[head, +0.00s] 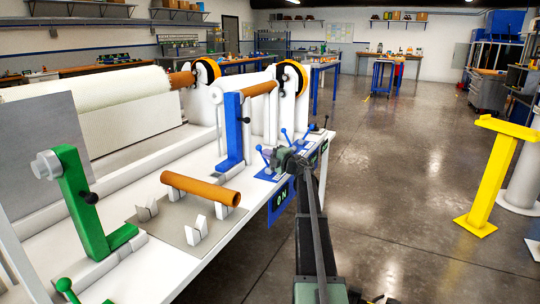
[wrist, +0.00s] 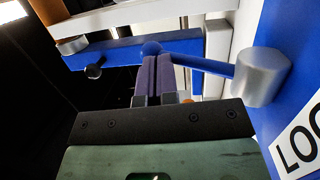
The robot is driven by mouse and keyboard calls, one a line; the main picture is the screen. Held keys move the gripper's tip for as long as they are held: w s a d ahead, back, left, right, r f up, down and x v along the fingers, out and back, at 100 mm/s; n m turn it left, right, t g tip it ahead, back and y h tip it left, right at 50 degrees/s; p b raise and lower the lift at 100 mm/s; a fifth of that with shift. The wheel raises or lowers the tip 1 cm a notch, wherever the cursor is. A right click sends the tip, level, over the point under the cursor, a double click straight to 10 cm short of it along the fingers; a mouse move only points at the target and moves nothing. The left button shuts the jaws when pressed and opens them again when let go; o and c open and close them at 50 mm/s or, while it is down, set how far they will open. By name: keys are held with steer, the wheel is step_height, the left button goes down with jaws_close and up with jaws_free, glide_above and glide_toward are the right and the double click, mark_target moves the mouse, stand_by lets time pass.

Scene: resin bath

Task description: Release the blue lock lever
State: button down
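In the wrist view the blue lever (wrist: 205,64) runs from a round ball knob (wrist: 151,48) rightward to a grey cylindrical hub (wrist: 262,77). The hub sits on a blue panel (wrist: 262,25) with a white label, cut off, reading "LOC". My gripper (wrist: 156,58) has its two dark purple fingers close together, with only a thin line between them. The fingertips are right at the knob end of the lever; I cannot tell whether they touch it. In the head view my gripper (head: 287,160) is among blue levers at the table's right edge and hides part of them.
A blue upright bracket (head: 233,130) stands left of my gripper. A green bracket (head: 82,200) is nearer, at left. A yellow stand (head: 490,175) is far right.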

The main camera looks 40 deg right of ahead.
steer(key=shift+w+r, duration=0.1)
steer(key=shift+w, duration=0.05)
stand_by(0.4)
steer(key=shift+r, duration=0.1)
steer(key=s+d+r+p, duration=0.2)
steer(key=s+r+p, duration=0.4)
steer(key=s, duration=0.6)
steer(key=shift+d+r+p, duration=0.2)
steer(key=shift+r+p, duration=0.1)
steer(key=shift+p, duration=0.2)
